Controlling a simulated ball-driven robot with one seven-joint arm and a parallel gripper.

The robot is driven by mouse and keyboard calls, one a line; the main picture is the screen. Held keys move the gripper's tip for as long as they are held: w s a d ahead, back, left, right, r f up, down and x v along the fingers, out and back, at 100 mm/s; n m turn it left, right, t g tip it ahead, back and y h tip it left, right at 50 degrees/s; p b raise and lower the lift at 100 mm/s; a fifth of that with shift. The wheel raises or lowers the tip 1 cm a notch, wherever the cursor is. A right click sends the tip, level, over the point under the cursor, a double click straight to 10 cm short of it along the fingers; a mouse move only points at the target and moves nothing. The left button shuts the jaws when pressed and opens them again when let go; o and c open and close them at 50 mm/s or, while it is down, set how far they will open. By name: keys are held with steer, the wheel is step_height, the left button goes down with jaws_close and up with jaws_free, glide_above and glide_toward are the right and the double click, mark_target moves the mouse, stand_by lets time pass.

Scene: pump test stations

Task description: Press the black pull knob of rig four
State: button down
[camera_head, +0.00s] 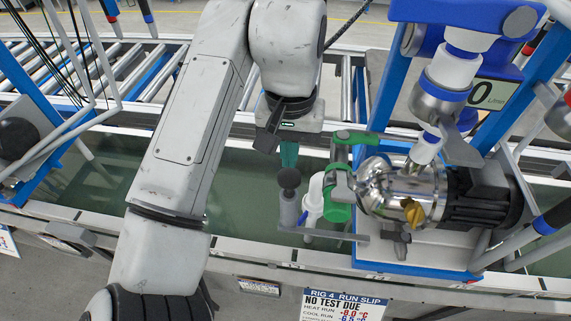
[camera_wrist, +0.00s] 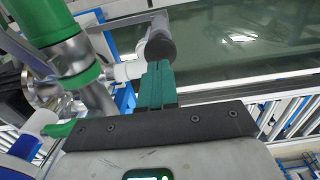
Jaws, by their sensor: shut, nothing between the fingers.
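The black pull knob (camera_head: 289,178) is a dark round cap on a grey cylinder, beside the green-and-steel pump fittings of rig four. My gripper (camera_head: 288,158) has teal fingers pressed together with nothing between them. In the head view its tips are just above and behind the knob in the picture. In the wrist view the knob (camera_wrist: 160,47) lies straight beyond the tips of my gripper (camera_wrist: 156,70). The tips overlap its near edge there, and I cannot tell whether they touch it.
A green-handled valve (camera_head: 340,180) and a steel pump (camera_head: 390,190) with a yellow knob stand close right of the black knob. A water trough (camera_head: 240,180) lies below, with roller conveyors (camera_head: 140,72) behind.

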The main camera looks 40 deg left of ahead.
mark_target(291, 175)
step_height(291, 175, up, 7)
steer(key=shift+p, duration=0.4)
stand_by(1.4)
steer(key=p, duration=0.6)
steer(key=shift+w+f+p, duration=0.2)
steer(key=shift+f+p, duration=0.05)
steer(key=shift+p, duration=0.15)
steer(key=shift+f, duration=0.1)
step_height(291, 175, down, 10)
steer(key=b, duration=1)
